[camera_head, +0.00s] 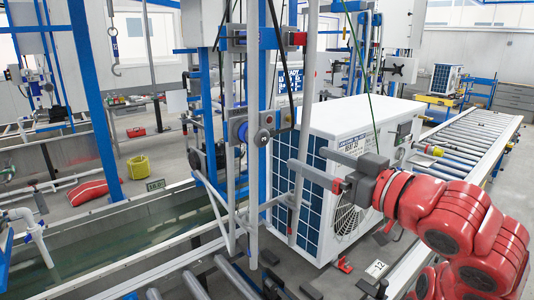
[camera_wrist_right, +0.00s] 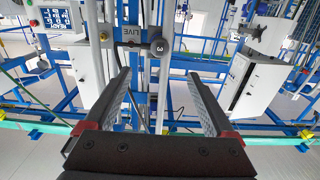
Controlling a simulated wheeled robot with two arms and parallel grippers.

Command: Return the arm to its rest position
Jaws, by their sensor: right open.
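My right arm (camera_head: 455,225), red with dark joints, reaches in from the lower right of the head view. Its grey right gripper (camera_head: 285,182) points left, in front of the white heat pump unit (camera_head: 352,125) in that view. In the right wrist view the two fingers of the right gripper (camera_wrist_right: 160,78) stand wide apart, with nothing held between them. Beyond them is a grey upright post with a dark round knob marked 3 (camera_wrist_right: 159,47). Whether the fingers touch anything cannot be told. My left gripper is not in view.
A blue and grey test frame (camera_head: 262,95) stands left of the heat pump. A roller conveyor (camera_head: 470,138) runs back on the right. A water trough (camera_head: 115,245) lies at lower left. In the wrist view, a white cabinet (camera_wrist_right: 250,88) stands right of the fingers.

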